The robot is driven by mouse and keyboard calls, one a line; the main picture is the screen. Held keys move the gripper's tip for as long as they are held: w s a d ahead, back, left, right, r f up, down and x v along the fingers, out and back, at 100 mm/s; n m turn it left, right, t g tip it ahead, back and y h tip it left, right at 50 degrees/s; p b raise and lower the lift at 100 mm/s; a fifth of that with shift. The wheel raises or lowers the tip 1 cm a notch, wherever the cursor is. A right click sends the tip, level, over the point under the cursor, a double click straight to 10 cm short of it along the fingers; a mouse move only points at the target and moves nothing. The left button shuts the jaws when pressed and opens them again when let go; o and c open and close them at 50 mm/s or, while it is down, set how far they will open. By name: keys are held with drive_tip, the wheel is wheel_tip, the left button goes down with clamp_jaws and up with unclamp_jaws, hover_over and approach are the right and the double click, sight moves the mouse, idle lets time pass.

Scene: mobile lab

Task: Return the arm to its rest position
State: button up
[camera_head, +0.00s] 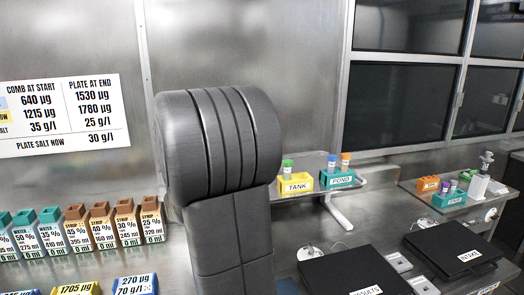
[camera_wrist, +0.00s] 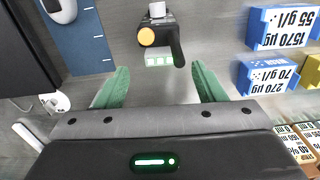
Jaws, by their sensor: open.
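My gripper (camera_wrist: 160,72) shows in the wrist view with its two green fingers spread apart and nothing held between them. Beyond the fingertips is a dark device with an orange round knob and a pale green-and-white block; I cannot tell how far below the fingers it is. In the head view, a large grey link of my own arm stands upright in the middle. It hides part of the bench and wall, and my gripper does not show there.
Labelled bottles (camera_head: 103,229) line the bench at left. A yellow TANK rack (camera_head: 296,184) and a teal POND rack (camera_head: 337,179) stand on a shelf at centre right. Black flat cases (camera_head: 452,247) lie at right. Blue bins (camera_wrist: 283,27) show in the wrist view.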

wheel_tip(320, 180, down, 5)
drive_tip(key=shift+f, duration=0.1)
drive_tip(key=shift+r+p, duration=0.3)
drive_tip(key=shift+r, duration=0.05)
drive_tip(key=shift+r, duration=0.1)
